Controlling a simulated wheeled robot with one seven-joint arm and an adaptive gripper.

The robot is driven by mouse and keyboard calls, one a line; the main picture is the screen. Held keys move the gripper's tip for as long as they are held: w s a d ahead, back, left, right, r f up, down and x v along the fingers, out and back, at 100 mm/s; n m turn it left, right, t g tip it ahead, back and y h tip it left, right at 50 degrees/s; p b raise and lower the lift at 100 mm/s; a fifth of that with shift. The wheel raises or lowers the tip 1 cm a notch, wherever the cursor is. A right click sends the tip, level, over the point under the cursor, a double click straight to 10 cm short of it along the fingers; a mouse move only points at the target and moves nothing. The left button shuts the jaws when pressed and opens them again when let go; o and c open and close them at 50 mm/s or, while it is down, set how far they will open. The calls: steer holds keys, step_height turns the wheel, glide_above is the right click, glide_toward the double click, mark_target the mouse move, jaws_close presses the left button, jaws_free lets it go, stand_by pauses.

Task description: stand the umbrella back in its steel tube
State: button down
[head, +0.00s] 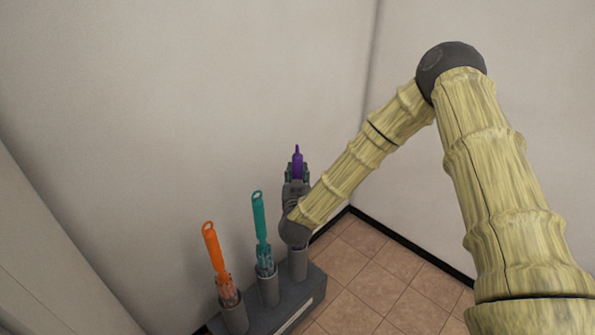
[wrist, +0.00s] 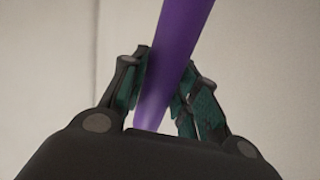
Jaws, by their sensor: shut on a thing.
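A purple umbrella (head: 297,163) shows its handle top in the head view, upright above my gripper (head: 297,174). My gripper is shut on the purple handle, which also runs between the fingers in the wrist view (wrist: 172,65). Below my wrist, a steel tube (head: 299,264) stands at the right end of the dark rack.
A teal umbrella (head: 260,218) and an orange umbrella (head: 213,246) stand in the neighbouring tubes to the left. The dark rack (head: 318,282) stands near the wall. Tiled floor (head: 385,287) is clear to the right.

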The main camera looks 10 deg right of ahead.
steer(key=shift+f+b, duration=0.85)
steer(key=shift+f, duration=1.1)
steer(key=c, duration=1)
jaws_free()
steer(key=v, duration=1.2)
